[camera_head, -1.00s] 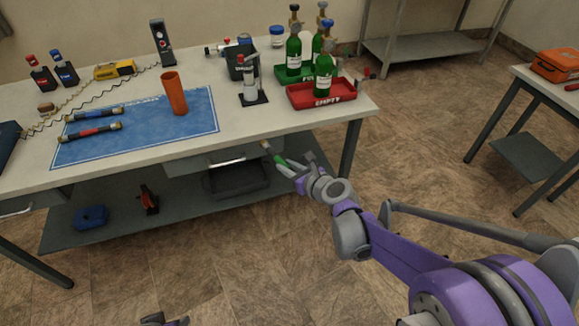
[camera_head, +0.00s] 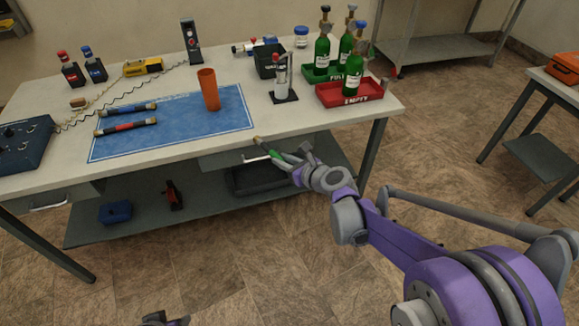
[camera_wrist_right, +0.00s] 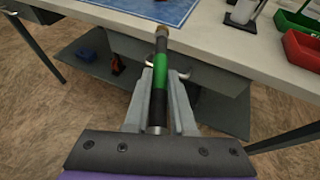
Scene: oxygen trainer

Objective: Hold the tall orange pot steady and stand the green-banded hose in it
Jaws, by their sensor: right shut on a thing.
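The tall orange pot (camera_head: 209,90) stands upright and open-topped on the blue mat (camera_head: 226,123); no gripper touches it. My right gripper (camera_head: 293,160) is in front of the table's front edge, shut on the green-banded hose (camera_head: 275,154).
Blue-banded (camera_head: 127,109) and red-banded (camera_head: 126,127) hoses lie on the mat left of the pot. A small stand (camera_head: 283,93) and a red tray (camera_head: 347,95) are to the right. The mat's front right part is clear. A lower shelf (camera_head: 145,225) is below.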

